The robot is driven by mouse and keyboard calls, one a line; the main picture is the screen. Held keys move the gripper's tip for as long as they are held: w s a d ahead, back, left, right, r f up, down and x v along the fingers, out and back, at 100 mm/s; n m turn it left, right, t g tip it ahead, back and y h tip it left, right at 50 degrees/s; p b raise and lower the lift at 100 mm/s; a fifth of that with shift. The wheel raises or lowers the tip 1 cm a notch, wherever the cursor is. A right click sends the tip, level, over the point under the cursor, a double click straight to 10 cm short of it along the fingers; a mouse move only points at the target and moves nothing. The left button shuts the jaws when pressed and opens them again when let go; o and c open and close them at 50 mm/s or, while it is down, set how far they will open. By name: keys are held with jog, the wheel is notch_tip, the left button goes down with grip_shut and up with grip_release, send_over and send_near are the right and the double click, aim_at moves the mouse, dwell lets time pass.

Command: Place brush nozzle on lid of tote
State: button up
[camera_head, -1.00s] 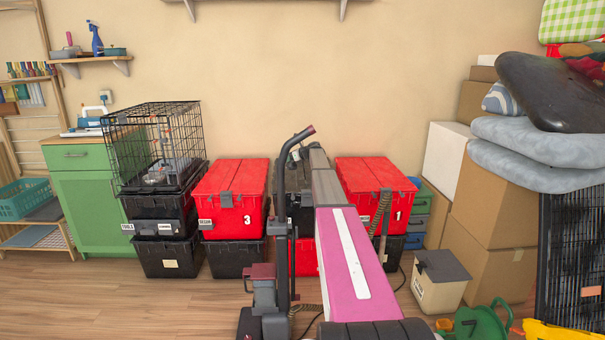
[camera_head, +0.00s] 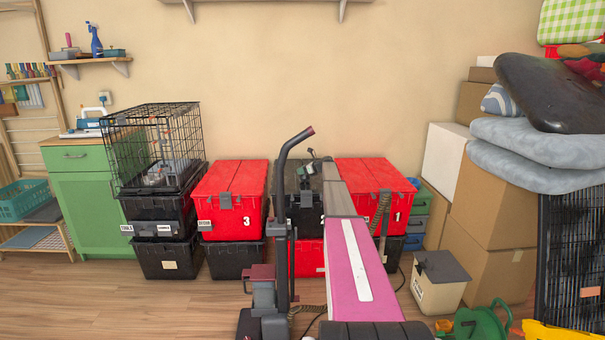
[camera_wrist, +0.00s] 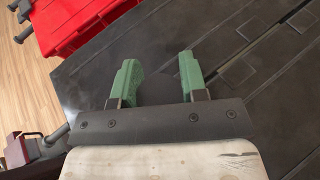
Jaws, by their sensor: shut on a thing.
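My gripper (camera_wrist: 158,75) has two green fingers standing apart, shut on a dark thing between them, taken to be the brush nozzle (camera_wrist: 160,90). The nozzle is nearly black and hard to tell from the black lid (camera_wrist: 255,50) behind it. The gripper is over this lid; I cannot tell whether the nozzle touches it. In the head view, the black tote (camera_head: 291,212) stands in the middle between two red totes, partly hidden by my arm. My gripper (camera_head: 306,168) shows small and dark at its lid there.
Red tote 3 (camera_head: 228,214) stands left of the black tote and red tote 1 (camera_head: 402,209) right of it, both on other totes. A red tote edge (camera_wrist: 70,25) shows in the wrist view. A wire cage (camera_head: 155,140) stands further left. Cardboard boxes (camera_head: 490,210) stand at right.

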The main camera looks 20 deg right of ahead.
jog(key=shift+f, duration=0.4)
jog(key=shift+f, duration=0.15)
jog(key=o, duration=0.9)
jog(key=shift+s+d+r, duration=0.1)
jog(key=shift+s+r, duration=0.1)
jog(key=shift+r, duration=0.05)
jog(key=v, duration=1.1)
jog(key=shift+s+d, duration=0.15)
jog(key=shift+s, duration=0.05)
